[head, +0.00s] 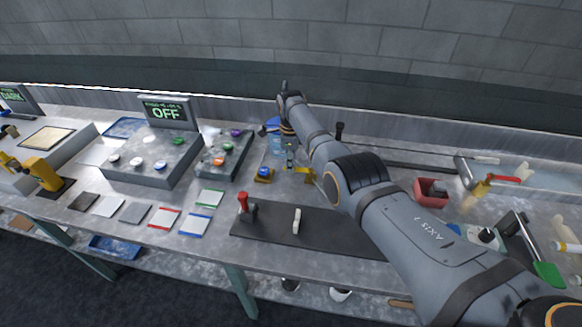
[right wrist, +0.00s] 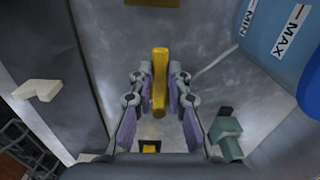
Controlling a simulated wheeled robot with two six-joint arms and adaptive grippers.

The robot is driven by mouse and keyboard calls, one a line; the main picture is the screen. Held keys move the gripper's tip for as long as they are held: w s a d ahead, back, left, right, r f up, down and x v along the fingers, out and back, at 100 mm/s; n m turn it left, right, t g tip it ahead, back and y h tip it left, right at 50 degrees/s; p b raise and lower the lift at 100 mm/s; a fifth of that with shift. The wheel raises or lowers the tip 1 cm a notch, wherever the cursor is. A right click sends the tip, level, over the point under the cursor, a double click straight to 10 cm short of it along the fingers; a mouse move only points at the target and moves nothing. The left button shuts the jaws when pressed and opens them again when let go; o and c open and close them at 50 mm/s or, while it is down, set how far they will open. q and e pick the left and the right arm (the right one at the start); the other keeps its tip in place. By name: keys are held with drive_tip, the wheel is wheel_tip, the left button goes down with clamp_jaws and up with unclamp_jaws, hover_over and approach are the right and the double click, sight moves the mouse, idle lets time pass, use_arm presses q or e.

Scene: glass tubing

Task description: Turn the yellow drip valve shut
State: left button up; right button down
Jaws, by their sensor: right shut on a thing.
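In the right wrist view the yellow drip valve handle (right wrist: 160,82) is a narrow upright bar between the fingers of my right gripper (right wrist: 160,98). The purple-padded fingers are shut on it, one on each side. The valve's body below the handle is hidden. In the head view my right gripper (head: 290,158) is small and partly covered by my own arm. It points down beside the blue tank (head: 274,142), which shows MIN and MAX marks in the wrist view (right wrist: 285,45). My left gripper is not in view.
A yellow-based blue button (head: 264,173) stands just left of the gripper. A dark board (head: 270,226) with a red-handled lever (head: 244,205) lies in front. A red box (head: 430,191) stands to the right. A grey console reading OFF (head: 166,114) is at left.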

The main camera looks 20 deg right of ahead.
drive_tip(key=shift+w, duration=0.1)
idle(0.4)
drive_tip(key=c, duration=1.3)
unclamp_jaws()
drive_tip(key=shift+r, duration=0.1)
wheel_tip(320, 180, up, 12)
drive_tip(key=shift+f, duration=0.1)
